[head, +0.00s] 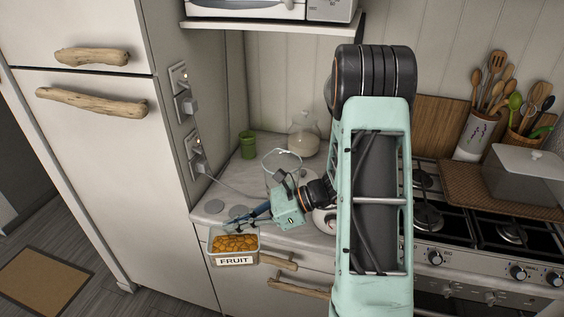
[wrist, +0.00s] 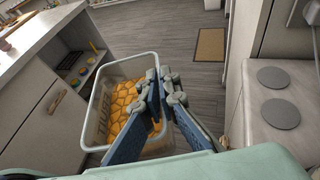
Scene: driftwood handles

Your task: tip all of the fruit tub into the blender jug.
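The fruit tub (head: 234,259) is a clear rectangular tub with a FRUIT label, holding orange-yellow pieces. It hangs level in front of the counter's front edge, above the drawers. In the wrist view the tub (wrist: 93,122) shows its open top and the fruit inside. My gripper (head: 247,220) is shut on the tub's rim; in the wrist view its blue fingers (wrist: 162,88) close on the near right wall, one inside and one outside. The clear blender jug (head: 271,172) stands open on the counter, behind my gripper and right of the tub. My arm hides things to its right.
A green cup (head: 248,145) and a lidded glass jar (head: 304,134) stand at the back of the counter. Flat grey discs (head: 214,206) lie near its left front. The fridge (head: 100,170) rises at left, the stove (head: 480,235) is at right, and a shelf overhangs the back.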

